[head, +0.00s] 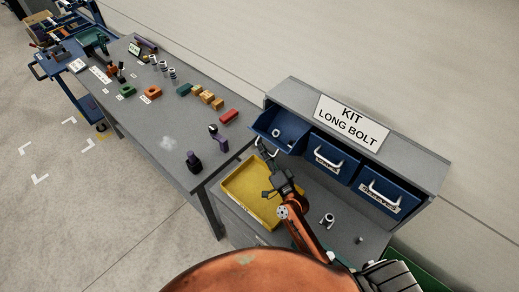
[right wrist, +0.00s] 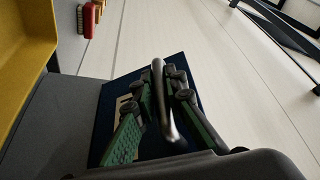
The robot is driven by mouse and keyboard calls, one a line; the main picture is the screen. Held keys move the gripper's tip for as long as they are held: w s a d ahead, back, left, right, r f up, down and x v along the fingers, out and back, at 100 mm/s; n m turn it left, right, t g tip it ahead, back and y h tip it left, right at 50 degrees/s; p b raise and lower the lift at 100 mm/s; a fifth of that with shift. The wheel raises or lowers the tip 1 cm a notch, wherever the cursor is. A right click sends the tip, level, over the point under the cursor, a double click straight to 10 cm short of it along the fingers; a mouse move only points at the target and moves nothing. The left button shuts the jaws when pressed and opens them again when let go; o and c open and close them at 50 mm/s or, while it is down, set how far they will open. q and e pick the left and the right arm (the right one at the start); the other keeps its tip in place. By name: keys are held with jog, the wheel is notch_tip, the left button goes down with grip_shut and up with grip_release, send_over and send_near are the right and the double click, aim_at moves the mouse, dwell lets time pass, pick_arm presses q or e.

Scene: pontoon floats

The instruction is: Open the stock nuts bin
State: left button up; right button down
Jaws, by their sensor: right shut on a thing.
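Three blue bins sit in a row in the grey cabinet in the head view. The leftmost bin (head: 291,126) is tipped forward, its dark inside showing with small silver pieces in it. Its label is hidden from the head and partly covered by my fingers in the right wrist view, so I cannot read it. My right gripper (head: 270,170) is at this bin's front. In the right wrist view, its green-padded fingers (right wrist: 160,88) are shut around the silver bar handle (right wrist: 164,108), with the blue front behind. My left gripper is not in view.
The middle bin (head: 333,157) and right bin (head: 388,190) are closed. A yellow tray (head: 236,188) stands below the open bin, close to my right arm. Silver parts (head: 327,219) lie on the grey bench. A long table at left holds several small parts.

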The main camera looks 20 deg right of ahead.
jog(key=shift+f, duration=0.2)
jog(key=c, duration=2)
grip_release()
jog(key=shift+o, duration=0.2)
jog(key=shift+r, duration=0.1)
